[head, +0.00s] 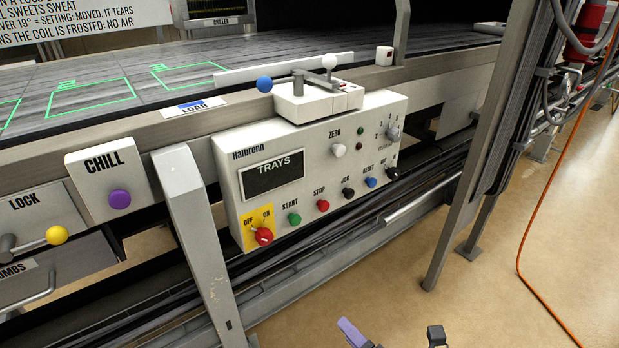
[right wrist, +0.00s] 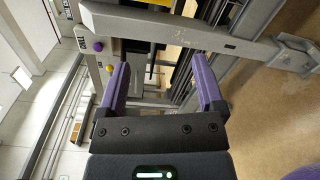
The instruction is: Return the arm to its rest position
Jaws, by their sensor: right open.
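My right gripper (head: 394,335) shows only at the bottom edge of the head view, a purple finger and a dark part apart from each other. In the right wrist view its two purple fingers (right wrist: 164,85) stand wide apart with nothing between them. It is in front of and below the control panel (head: 310,165), clear of it in the head view. The rest of the right arm is out of the picture. My left gripper is not in view.
The panel has a red switch (head: 264,237) and several coloured buttons. A lever box (head: 318,102) sits above it. A purple CHILL button (head: 120,199) and a yellow-knobbed LOCK handle (head: 56,235) are at left. A metal post (head: 485,150) and orange cable (head: 545,200) stand right; floor there is open.

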